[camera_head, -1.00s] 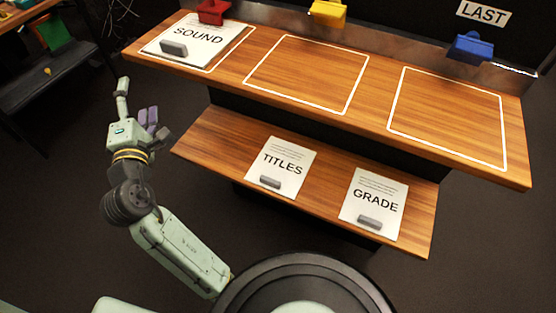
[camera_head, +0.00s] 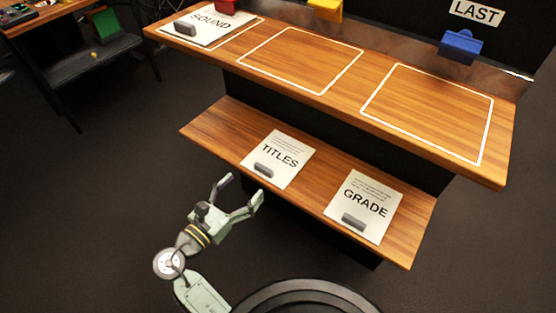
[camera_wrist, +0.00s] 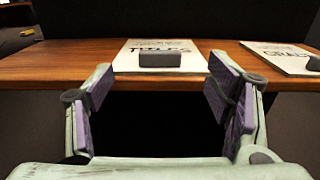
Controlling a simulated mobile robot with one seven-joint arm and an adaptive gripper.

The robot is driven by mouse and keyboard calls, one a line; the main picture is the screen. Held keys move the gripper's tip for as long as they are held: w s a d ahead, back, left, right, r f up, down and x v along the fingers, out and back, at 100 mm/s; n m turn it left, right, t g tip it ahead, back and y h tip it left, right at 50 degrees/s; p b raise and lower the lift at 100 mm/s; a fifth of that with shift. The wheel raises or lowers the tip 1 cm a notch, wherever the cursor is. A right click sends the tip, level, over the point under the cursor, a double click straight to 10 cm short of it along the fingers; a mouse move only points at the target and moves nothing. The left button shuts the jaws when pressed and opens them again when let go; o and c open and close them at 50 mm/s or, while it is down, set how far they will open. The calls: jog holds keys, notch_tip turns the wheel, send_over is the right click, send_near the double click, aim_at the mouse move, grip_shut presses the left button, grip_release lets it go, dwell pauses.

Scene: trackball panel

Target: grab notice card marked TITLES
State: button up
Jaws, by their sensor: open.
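The notice card marked TITLES (camera_head: 283,153) lies flat on the lower wooden shelf, with a grey block-shaped grip (camera_head: 263,170) near its front edge. My gripper (camera_head: 242,187) is open and empty, in front of the shelf and apart from the card, its fingers pointing toward it. In the wrist view the TITLES card (camera_wrist: 190,62) is ahead, centred between the open purple-padded fingers (camera_wrist: 160,98). Its grey grip (camera_wrist: 160,61) hides part of the lettering.
The GRADE card (camera_head: 374,184) lies right of TITLES on the lower shelf (camera_head: 221,126). The upper shelf (camera_head: 250,75) overhangs behind, with the SOUND card (camera_head: 205,33) at its left and two empty white outlines. Red, yellow and blue clips (camera_head: 460,45) line the back.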

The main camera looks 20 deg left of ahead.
aim_at(262, 169)
jog(key=shift+f+p+x, duration=0.1)
jog(key=shift+p+x, duration=0.3)
jog(key=shift+x, duration=1.8)
jog(key=shift+f+p+x, duration=0.15)
jog(key=shift+p+x, duration=0.25)
jog(key=shift+x, duration=1.85)
jog(key=shift+c, duration=0.3)
jog(key=shift+s, duration=0.1)
jog(key=c, duration=1.2)
